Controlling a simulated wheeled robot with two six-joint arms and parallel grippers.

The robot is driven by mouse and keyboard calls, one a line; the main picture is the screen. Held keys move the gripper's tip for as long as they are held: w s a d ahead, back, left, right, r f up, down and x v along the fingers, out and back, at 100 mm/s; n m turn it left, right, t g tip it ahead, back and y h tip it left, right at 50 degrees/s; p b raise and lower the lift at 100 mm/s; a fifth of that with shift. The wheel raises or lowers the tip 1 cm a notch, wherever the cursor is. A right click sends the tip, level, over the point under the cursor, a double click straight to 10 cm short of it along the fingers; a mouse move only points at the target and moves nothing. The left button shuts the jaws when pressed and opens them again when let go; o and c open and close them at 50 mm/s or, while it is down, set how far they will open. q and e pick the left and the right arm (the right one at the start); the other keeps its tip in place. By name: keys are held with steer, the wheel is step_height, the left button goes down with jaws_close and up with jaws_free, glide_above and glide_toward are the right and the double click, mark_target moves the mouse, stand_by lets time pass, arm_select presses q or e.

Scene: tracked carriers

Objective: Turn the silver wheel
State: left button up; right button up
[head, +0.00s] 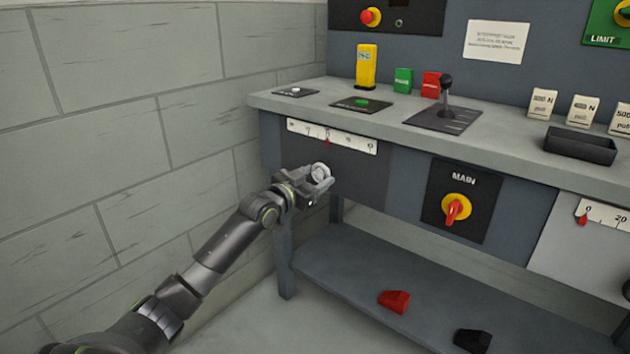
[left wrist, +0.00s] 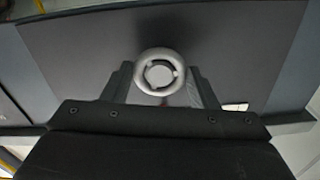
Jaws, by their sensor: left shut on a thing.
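The silver wheel (head: 320,171) is mounted on a dark panel (head: 362,174) at the left end of the bench front. In the left wrist view the wheel (left wrist: 159,73) shows as a grey ring with a round hub. My left gripper (head: 322,182) is shut on the wheel, with one finger on each side of it. In the left wrist view the left gripper (left wrist: 160,88) hides the lower sides of the rim. A white scale (head: 350,141) with a red pointer (head: 327,142) sits just above the wheel. My right gripper is not in view.
A yellow and red MAIN switch (head: 456,208) is on the bench front to the right. A lever (head: 446,90), a yellow block (head: 366,66) and a black tray (head: 580,146) are on the bench top. A red piece (head: 394,300) and a black piece (head: 472,340) lie on the lower shelf.

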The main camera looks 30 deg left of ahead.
arm_select(q)
steer(key=shift+f, duration=0.15)
stand_by(0.3)
steer(key=o, duration=1)
steer(key=shift+c, duration=0.2)
steer(key=shift+s, duration=0.1)
